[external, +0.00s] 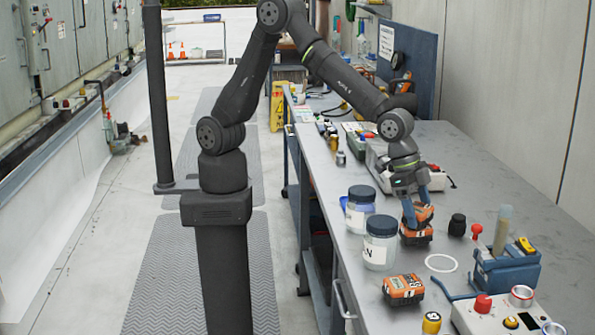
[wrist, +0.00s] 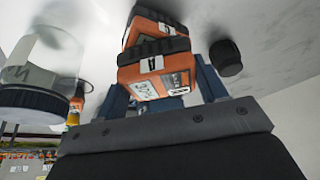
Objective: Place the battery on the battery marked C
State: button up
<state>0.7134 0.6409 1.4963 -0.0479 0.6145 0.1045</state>
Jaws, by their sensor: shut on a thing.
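My gripper (external: 416,210) points down over the bench, its blue fingers shut on an orange and black battery (external: 424,213). In the wrist view the held battery (wrist: 155,75) sits between the fingers (wrist: 162,80), with white labels on its face. A second orange battery (external: 417,236) is directly below it. It also shows just beyond the held one in the wrist view (wrist: 152,27). The two look stacked, touching or nearly so. Another orange battery (external: 403,290) lies apart on the bench, nearer the camera. I cannot read a C on any of them.
Two dark-lidded jars (external: 380,245) (external: 360,208) stand close left of the stack. A black knob-like item (external: 457,225) and a white ring (external: 441,263) are to the right. A blue tool holder (external: 506,270) and a control box (external: 500,318) are at front right.

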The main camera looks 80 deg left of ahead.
jog(key=shift+f, duration=0.15)
jog(key=o, duration=1.3)
jog(key=shift+o, duration=0.2)
jog(key=v, duration=1.2)
jog(key=shift+r, duration=0.2)
jog(key=shift+d+f, duration=0.1)
